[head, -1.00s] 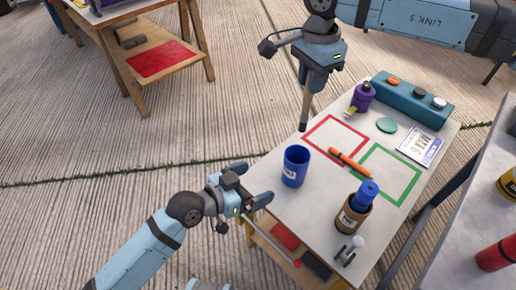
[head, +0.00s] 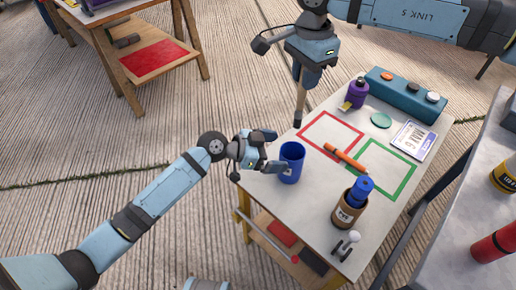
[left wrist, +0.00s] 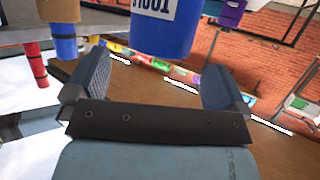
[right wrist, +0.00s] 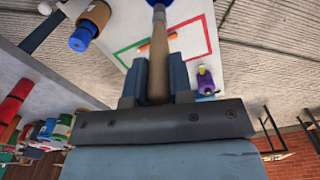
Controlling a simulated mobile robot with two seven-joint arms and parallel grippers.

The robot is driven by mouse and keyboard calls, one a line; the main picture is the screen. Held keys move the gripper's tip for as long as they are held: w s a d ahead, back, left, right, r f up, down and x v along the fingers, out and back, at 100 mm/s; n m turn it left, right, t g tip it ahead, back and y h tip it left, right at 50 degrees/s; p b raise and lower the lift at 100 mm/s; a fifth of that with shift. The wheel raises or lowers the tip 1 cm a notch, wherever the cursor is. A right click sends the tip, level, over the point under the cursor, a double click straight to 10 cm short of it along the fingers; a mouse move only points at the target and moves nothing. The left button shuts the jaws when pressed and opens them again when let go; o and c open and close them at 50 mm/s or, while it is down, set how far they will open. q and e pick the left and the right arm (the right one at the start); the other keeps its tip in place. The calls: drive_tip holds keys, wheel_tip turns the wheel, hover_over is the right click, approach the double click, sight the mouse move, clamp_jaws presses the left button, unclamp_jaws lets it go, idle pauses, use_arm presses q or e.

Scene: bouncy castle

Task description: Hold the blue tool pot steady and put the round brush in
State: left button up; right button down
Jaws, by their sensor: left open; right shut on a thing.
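The blue tool pot (head: 291,165) stands upright near the table's left edge. It also shows in the left wrist view (left wrist: 160,30), ahead of and between the jaws. My left gripper (head: 280,151) is open at the pot's left side, its fingers reaching toward it; I cannot tell whether they touch it. My right gripper (head: 301,80) is shut on the round brush (head: 299,106), a wooden stick with a dark lower end. The brush hangs nearly upright in the air, above and behind the pot, apart from it. It also shows in the right wrist view (right wrist: 159,65).
A grey bench stands at right.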

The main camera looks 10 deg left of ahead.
sight(303, 153)
use_arm(q)
drive_tip(key=x, duration=0.5)
drive_tip(key=shift+w+d+f, duration=0.15)
drive_tip(key=shift+w+d, duration=0.05)
drive_tip(key=shift+d, duration=0.1)
drive_tip(key=shift+c, duration=0.2)
